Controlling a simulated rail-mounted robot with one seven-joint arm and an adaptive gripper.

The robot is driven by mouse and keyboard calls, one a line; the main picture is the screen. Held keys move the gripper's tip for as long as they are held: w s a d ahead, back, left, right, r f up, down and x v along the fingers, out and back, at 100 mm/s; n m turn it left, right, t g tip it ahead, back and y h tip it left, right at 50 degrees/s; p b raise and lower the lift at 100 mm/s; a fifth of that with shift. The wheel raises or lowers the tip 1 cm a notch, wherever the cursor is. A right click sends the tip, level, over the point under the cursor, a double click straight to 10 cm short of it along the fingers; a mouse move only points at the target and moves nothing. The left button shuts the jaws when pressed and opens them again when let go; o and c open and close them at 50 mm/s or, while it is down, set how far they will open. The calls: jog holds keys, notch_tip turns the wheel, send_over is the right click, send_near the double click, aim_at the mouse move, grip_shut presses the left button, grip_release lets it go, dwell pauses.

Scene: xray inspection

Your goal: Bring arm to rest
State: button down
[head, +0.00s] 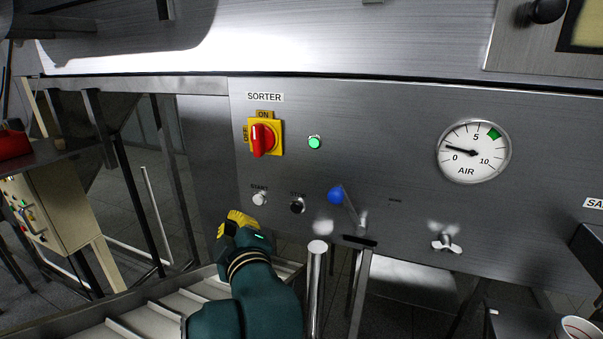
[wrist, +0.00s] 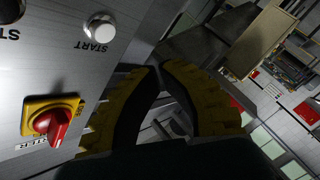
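My arm reaches up from the bottom of the head view, with my gripper (head: 238,217) in front of the lower left part of the steel control panel (head: 380,120). In the wrist view my gripper (wrist: 158,70) shows two yellow fingers with dark pads, their tips together and nothing held between them. The START button (head: 260,199) is just above and right of the gripper in the head view. In the wrist view the START button (wrist: 100,30) is up and left of the fingertips, apart from them.
The red SORTER knob (head: 262,140) on its yellow plate stands upright under ON. A green lamp (head: 314,142) is beside it. A blue-knobbed lever (head: 336,195) juts out right of the black STOP button (head: 297,206). The AIR gauge (head: 474,151) is farther right.

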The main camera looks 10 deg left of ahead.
jog(key=w+d+f+m+h, duration=0.1)
jog(key=d+f, duration=0.2)
jog(key=d, duration=0.3)
jog(key=s+d+r+m+t+h, duration=0.3)
jog(key=s+d, duration=0.3)
jog(key=d, duration=0.2)
jog(key=s+d+r+m+t+h, duration=0.25)
jog(key=s+d+r+m, duration=0.2)
jog(key=d, duration=0.45)
jog(key=s+d+r+m+t+h, duration=0.1)
jog(key=s+d+r+m+h, duration=0.1)
jog(key=s+r+m, duration=0.3)
jog(key=s+d+r+m+t+h, duration=0.1)
jog(key=s+d+m+t+h, duration=0.1)
jog(key=s, duration=0.5)
notch_tip(320, 180, up, 13)
jog(key=m+p, duration=0.1)
jog(key=p, duration=1.2)
jog(key=shift+d, duration=0.15)
